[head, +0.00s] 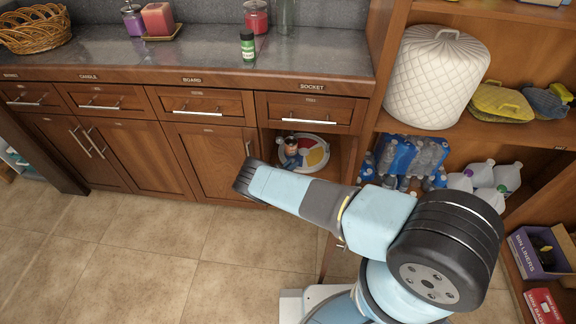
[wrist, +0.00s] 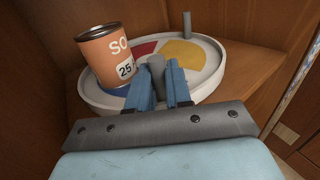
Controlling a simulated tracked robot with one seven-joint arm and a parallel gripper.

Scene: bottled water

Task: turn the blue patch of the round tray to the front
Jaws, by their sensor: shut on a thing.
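The round tray (wrist: 215,84) is white-rimmed, with red (wrist: 143,50), yellow (wrist: 185,52) and blue (wrist: 116,90) patches. In the wrist view the blue patch shows at the left, partly hidden by an orange can (wrist: 104,57) standing upright on the tray. My gripper (wrist: 163,78) is shut on a grey upright peg (wrist: 155,66) on the near part of the tray. A second peg (wrist: 187,24) stands at the far rim.
Wooden cabinet walls close in around the tray (wrist: 265,40). A drawer (head: 310,112) is above it, and a closed door (head: 208,155) is to its left. Bottle packs (head: 408,158) and jugs (head: 483,176) stand on the shelf to the right. Floor at left is clear.

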